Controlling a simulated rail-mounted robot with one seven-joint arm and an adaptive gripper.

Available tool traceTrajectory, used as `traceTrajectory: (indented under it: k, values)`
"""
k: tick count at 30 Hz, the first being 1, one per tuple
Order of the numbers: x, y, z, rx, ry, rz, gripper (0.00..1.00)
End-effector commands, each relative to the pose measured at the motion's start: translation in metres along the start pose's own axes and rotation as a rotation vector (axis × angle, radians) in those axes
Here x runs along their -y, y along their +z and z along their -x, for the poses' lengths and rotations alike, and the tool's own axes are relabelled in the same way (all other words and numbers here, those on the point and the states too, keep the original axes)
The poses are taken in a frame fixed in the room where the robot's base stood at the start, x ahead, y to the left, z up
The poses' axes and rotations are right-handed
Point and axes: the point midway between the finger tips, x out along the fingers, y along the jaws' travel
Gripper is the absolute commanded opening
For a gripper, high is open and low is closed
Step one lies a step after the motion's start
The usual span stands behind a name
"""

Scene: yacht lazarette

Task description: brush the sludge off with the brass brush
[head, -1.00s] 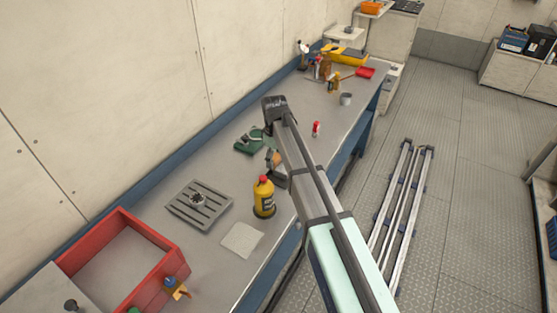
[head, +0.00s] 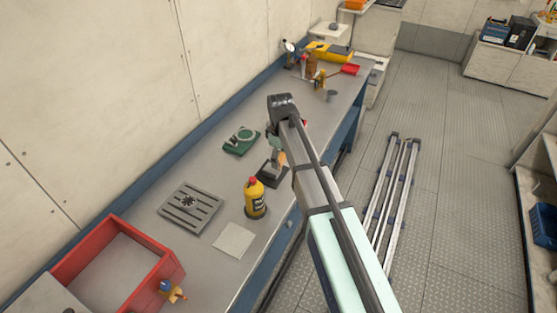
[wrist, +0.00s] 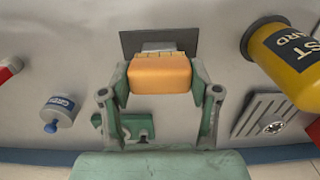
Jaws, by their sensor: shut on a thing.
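My gripper (wrist: 160,85) is shut on an orange block-shaped handle (wrist: 160,70). A short grey neck joins the handle to a flat dark plate (wrist: 130,42). In the head view this dark plate (head: 270,176) is over the bench beside the yellow bottle, and the arm hides part of the grip. I cannot tell whether this tool is the brass brush; no bristles show. A grey slotted plate (head: 175,212) lies on the bench with a small gear-like part (head: 189,202) on it. It also shows in the wrist view (wrist: 249,112). No sludge can be made out.
A yellow bottle (head: 255,200) with a red cap stands near the tool. A green fixture (head: 240,141) is behind. A pale cloth (head: 233,241) and a red tray (head: 120,233) are in front. A grey labelled can (wrist: 60,112) shows in the wrist view.

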Motion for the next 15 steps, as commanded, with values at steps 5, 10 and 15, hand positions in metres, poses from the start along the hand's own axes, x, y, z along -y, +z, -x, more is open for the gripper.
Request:
traceTrajectory:
  k: [5,10,15]
  values:
    - [-0.001,0.001,0.02,0.0,0.0,-0.002,0.29]
    - [-0.002,0.001,0.035,-0.001,0.001,-0.003,0.29]
    - [-0.002,0.002,0.046,-0.001,0.001,-0.003,0.29]
